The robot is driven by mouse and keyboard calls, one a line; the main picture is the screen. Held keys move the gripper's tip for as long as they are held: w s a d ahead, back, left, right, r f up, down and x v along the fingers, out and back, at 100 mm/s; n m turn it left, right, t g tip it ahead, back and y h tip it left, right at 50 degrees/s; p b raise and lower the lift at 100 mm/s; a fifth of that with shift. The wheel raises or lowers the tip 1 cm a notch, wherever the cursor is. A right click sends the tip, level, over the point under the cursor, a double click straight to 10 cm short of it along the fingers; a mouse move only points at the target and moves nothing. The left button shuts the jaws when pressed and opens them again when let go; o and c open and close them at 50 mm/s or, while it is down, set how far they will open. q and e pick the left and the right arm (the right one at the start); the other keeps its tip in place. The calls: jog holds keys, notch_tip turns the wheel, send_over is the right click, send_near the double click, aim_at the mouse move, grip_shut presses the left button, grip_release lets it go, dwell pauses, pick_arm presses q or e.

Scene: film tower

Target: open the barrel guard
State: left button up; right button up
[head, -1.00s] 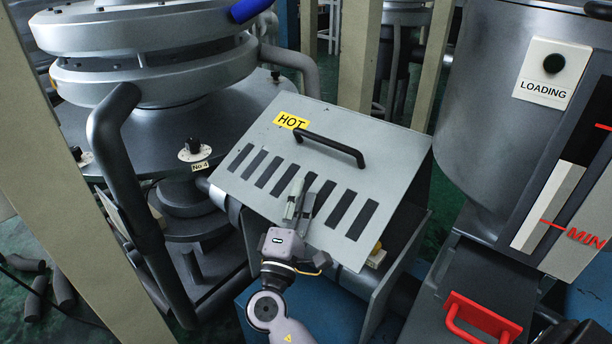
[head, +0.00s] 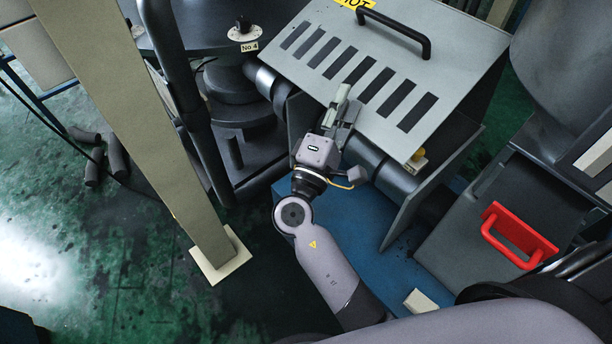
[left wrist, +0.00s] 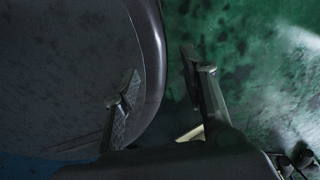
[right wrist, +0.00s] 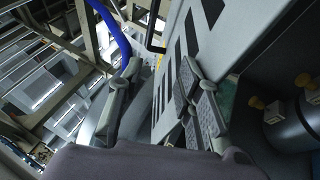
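The barrel guard (head: 455,65) is a grey slanted cover with a row of dark slots and a yellow HOT label. It lies closed over the barrel (head: 365,160). Its black handle (head: 395,30) is on the upper part. My right gripper (head: 342,105) is at the guard's lower edge, well below the handle. In the right wrist view its fingers (right wrist: 160,95) are apart, with the slotted guard (right wrist: 210,35) behind them; I cannot tell whether they touch it. My left gripper (left wrist: 162,95) is open and empty in its wrist view, and outside the head view.
A red handle (head: 518,236) is on the machine at the right. A beige post (head: 130,120) stands at the left on a pale foot. A dark pipe (head: 170,70) rises beside the No 4 unit. The green floor (head: 110,270) at lower left is mostly clear.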

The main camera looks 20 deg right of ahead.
jog(key=r+b+v, duration=0.1)
jog(key=b+v, duration=0.5)
jog(key=v, duration=1.1)
jog(key=shift+s+a+r, duration=0.25)
jog(key=shift+s+a, duration=0.05)
jog(key=shift+a, duration=0.1)
dwell(0.6)
dwell(0.5)
